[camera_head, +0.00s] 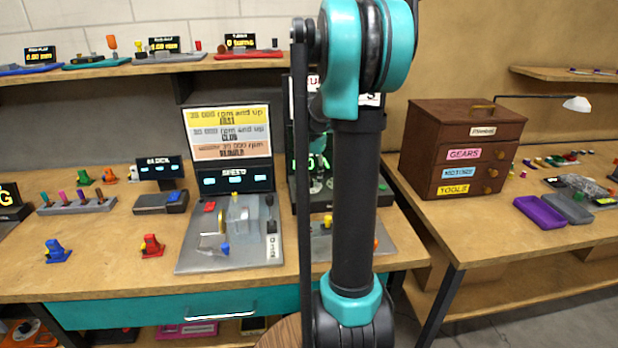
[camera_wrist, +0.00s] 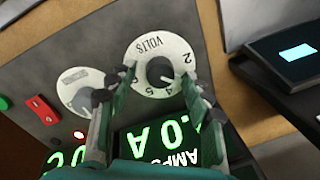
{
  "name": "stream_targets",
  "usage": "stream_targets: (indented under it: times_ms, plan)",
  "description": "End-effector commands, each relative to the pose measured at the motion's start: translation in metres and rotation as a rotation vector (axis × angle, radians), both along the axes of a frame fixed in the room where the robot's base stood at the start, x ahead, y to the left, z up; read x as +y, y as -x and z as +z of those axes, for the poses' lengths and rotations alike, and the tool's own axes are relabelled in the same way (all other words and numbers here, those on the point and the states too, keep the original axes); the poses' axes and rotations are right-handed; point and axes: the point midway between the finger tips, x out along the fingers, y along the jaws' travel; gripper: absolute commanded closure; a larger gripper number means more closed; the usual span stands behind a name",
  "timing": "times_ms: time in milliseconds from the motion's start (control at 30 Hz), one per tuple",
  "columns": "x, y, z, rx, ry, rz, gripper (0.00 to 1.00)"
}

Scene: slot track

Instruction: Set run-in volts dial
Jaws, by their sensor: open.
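The volts dial (camera_wrist: 150,50) is a white round plate marked VOLTS and numbers, with a black knob (camera_wrist: 160,70) at its centre. It shows in the wrist view, on a dark grey panel (camera_wrist: 105,38). My gripper (camera_wrist: 159,74) is open, with one finger on each side of the knob. I cannot tell whether the fingers touch the knob. The knob's exact setting is unclear. In the head view my arm hides the dial.
A second white dial (camera_wrist: 78,90), a red switch (camera_wrist: 42,110) and a green button (camera_wrist: 3,103) lie left of my gripper. In the head view, a speed rig (camera_head: 225,262) stands left of my arm, and a drawer chest (camera_head: 425,130) stands right.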

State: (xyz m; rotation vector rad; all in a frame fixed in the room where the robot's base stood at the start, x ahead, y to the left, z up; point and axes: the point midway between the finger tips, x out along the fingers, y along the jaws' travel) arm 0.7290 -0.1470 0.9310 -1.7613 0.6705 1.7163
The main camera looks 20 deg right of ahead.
Motion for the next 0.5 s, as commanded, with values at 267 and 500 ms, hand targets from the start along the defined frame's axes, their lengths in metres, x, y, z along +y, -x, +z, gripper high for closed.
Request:
stream_targets:
  times_ms: [267, 500]
  plan:
    - [0.0003, 0.0000, -0.0026, 0.000, 0.000, 0.000, 0.50]
    - [0.0002, 0.0000, -0.0023, 0.000, 0.000, 0.000, 0.75]
